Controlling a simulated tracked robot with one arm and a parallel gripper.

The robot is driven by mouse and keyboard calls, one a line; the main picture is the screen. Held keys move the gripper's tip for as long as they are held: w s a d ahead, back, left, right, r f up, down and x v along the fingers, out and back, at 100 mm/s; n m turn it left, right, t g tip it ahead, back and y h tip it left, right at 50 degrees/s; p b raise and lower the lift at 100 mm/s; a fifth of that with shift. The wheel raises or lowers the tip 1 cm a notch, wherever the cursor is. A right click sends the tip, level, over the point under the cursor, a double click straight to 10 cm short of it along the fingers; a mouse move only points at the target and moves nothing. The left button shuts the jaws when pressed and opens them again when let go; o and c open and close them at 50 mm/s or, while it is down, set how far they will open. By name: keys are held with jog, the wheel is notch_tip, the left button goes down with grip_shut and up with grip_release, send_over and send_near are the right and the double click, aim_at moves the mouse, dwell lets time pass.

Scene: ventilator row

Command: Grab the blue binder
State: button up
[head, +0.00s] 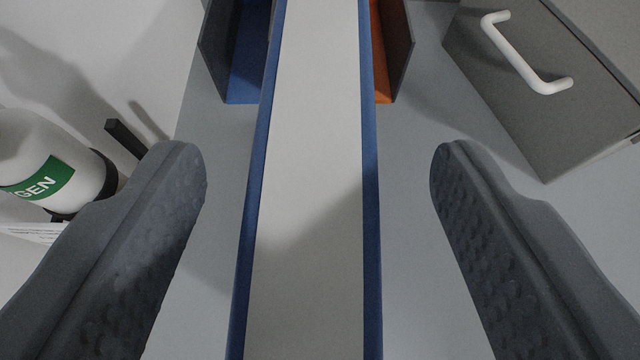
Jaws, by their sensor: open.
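The blue binder (312,200) stands in the middle of the head view, seen along its long edge, with pale pages between two thin blue covers. It runs from the top edge to the bottom edge of the picture. My gripper (318,170) is open, with one dark grey textured finger on each side of the binder. A gap shows between each finger and the binder's covers, so neither finger appears to touch it. The binder's far and near ends are out of view.
Behind the binder, a blue-lined dark holder (243,75) is at left and an orange piece with a dark panel (394,60) at right. A grey box with a white handle (550,80) is at upper right. A white cylinder with a green label (50,165) is at left.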

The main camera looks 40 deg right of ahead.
jog(key=shift+x, duration=1.3)
jog(key=c, duration=1.3)
grip_shut()
jog(key=shift+r, duration=0.15)
